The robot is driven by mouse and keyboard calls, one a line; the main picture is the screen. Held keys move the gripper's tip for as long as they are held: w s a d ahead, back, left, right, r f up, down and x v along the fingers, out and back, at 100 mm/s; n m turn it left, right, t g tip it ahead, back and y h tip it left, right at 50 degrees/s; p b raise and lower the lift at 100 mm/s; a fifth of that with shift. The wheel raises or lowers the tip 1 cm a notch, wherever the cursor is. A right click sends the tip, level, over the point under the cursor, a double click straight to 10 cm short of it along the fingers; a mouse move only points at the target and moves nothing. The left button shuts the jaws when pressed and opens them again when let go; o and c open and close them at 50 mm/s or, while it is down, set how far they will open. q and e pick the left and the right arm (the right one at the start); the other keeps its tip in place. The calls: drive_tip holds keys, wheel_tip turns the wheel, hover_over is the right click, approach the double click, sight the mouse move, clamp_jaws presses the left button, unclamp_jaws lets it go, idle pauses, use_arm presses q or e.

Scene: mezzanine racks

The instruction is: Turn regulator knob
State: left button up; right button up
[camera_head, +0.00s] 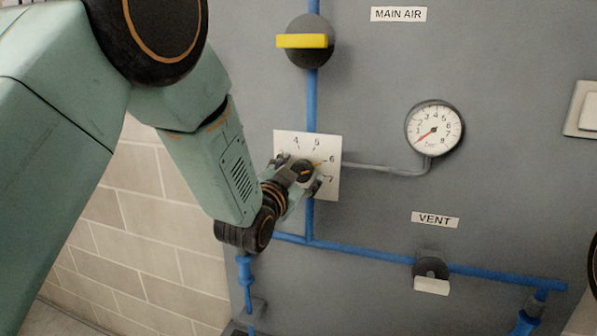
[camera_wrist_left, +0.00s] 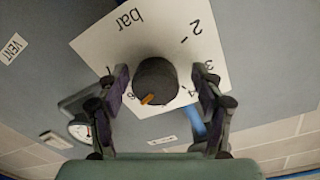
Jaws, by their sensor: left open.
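The regulator knob (camera_head: 303,170) is black with an orange pointer, on a white numbered dial plate (camera_head: 327,148) on the grey panel. In the head view the pointer is directed right, near the 6. The knob also shows in the left wrist view (camera_wrist_left: 155,80), on the plate marked "bar" (camera_wrist_left: 101,40). My left gripper (camera_head: 298,175) is at the knob. In the left wrist view its open fingers (camera_wrist_left: 160,90) stand on either side of the knob, with visible gaps. The arm covers the plate's lower left. My right gripper is not in view.
A pressure gauge (camera_head: 434,128) sits right of the knob, its needle at the low end. A yellow-handled valve (camera_head: 305,41) is above, near the MAIN AIR label (camera_head: 398,14). A vent valve (camera_head: 431,270) is lower right. Blue pipes (camera_head: 365,252) run along the panel. A switch (camera_head: 587,110) is far right.

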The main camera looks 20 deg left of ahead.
use_arm(q)
drive_tip(key=shift+w+d, duration=0.1)
drive_tip(key=shift+d, duration=0.4)
drive_tip(key=c, duration=0.4)
drive_tip(key=shift+a, duration=0.3)
drive_tip(key=c, duration=0.5)
drive_tip(key=shift+d, duration=0.15)
drive_tip(key=shift+c, duration=1.4)
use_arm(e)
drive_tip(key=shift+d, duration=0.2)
